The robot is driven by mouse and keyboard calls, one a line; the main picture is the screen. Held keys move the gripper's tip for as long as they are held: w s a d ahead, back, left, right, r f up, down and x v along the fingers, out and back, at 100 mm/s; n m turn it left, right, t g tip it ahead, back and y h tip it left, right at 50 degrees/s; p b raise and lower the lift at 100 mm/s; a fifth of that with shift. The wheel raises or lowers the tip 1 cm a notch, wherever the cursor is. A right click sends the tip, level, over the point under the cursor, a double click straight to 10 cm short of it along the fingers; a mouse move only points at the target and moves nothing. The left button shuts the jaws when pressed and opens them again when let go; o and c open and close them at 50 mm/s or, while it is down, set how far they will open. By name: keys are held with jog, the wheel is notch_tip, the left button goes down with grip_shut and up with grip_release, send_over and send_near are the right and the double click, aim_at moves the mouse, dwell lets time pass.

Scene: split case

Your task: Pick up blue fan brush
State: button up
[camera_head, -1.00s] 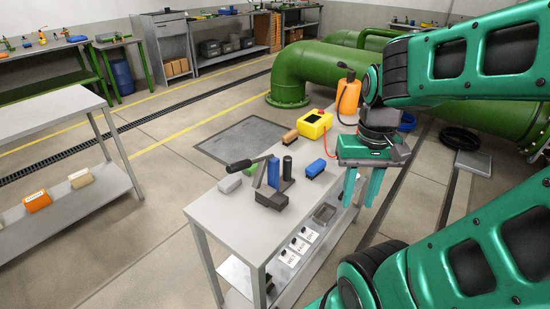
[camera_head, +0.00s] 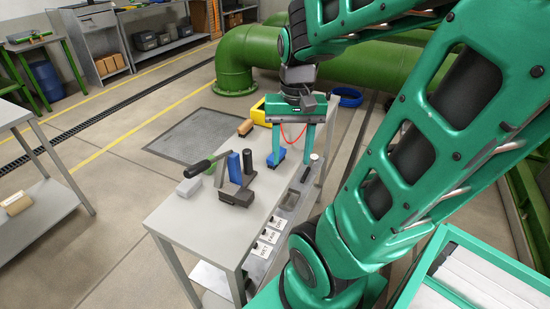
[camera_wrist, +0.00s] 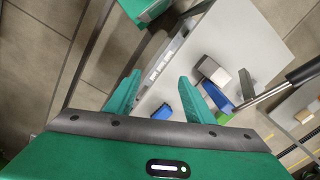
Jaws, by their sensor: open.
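A small blue block-shaped thing (camera_head: 270,161) with a dark side, likely the blue fan brush, lies on the grey table (camera_head: 190,222). It is too small to make out bristles. My gripper (camera_head: 291,161) points down over the table's far right part. Its left finger partly covers the blue thing. The gripper is open, with nothing between its fingers in the head view. In the wrist view the blue thing (camera_wrist: 161,113) shows near the base of the fingers, beyond my gripper (camera_wrist: 159,76); I cannot tell the height gap.
A yellow box (camera_head: 259,112) and a brown block (camera_head: 245,128) are at the back. The table's front left is clear.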

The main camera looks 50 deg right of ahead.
jog(key=w+d+f+m, duration=0.1)
jog(key=w+d+m, duration=0.1)
jog(key=w+d, duration=0.1)
jog(key=w+d+f+m, duration=0.1)
jog(key=w+d+m, duration=0.1)
jog(key=w+d, duration=0.2)
jog(key=w+d+f+m, duration=0.2)
jog(key=w+d, duration=0.1)
jog(key=w, duration=0.4)
jog(key=shift+w+d, duration=0.15)
jog(key=shift+w, duration=0.1)
notch_tip(320, 180, down, 4)
jog(key=shift+f, duration=0.25)
jog(key=shift+w+a+f, duration=0.1)
jog(key=shift+a+f, duration=0.05)
jog(key=shift+f, duration=1.35)
jog(key=shift+w+a+f, duration=0.1)
jog(key=shift+f, duration=1.35)
jog(key=c, duration=1.1)
